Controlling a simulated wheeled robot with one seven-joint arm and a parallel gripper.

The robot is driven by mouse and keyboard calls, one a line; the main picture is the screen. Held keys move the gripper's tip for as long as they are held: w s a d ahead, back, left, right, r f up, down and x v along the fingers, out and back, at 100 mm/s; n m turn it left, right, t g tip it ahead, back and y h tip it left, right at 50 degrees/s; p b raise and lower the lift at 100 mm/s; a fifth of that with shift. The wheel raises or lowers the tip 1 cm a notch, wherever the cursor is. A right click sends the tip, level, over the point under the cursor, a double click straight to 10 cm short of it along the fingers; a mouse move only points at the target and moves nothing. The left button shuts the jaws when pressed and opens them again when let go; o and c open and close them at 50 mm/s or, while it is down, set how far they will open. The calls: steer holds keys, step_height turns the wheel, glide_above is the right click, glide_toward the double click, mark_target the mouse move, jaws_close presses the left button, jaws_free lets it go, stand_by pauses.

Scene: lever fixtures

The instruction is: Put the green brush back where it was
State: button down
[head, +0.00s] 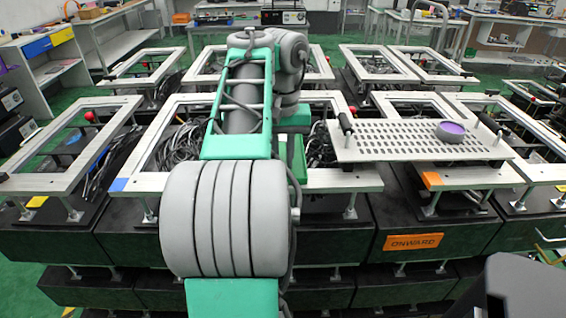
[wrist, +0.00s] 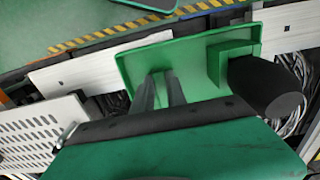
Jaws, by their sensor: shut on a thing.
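The green brush (wrist: 200,58) shows in the wrist view as a flat bright green plate with a raised green block and a thick black handle-like end (wrist: 265,88). My gripper (wrist: 160,82) has its two grey fingers against the green plate and is shut on it. The exact contact is partly hidden by the fingers. In the head view a bright green piece (head: 297,160) shows just right of my arm, over the front rim of the middle frame; my arm hides most of it and my gripper.
A perforated tray (head: 380,143) with black handles lies across the frames to the right, bearing a grey round item with a purple top (head: 451,131). White frames (head: 150,183) hold cables in their openings. An orange ONWARD label (head: 414,241) is on the black front. Green floor lies beyond.

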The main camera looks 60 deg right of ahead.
steer(key=shift+f+b, duration=0.25)
steer(key=shift+b, duration=0.05)
steer(key=c, duration=1.3)
jaws_free()
steer(key=shift+c, duration=0.2)
step_height(320, 180, up, 13)
steer(key=p, duration=1.1)
steer(key=shift+f, duration=0.2)
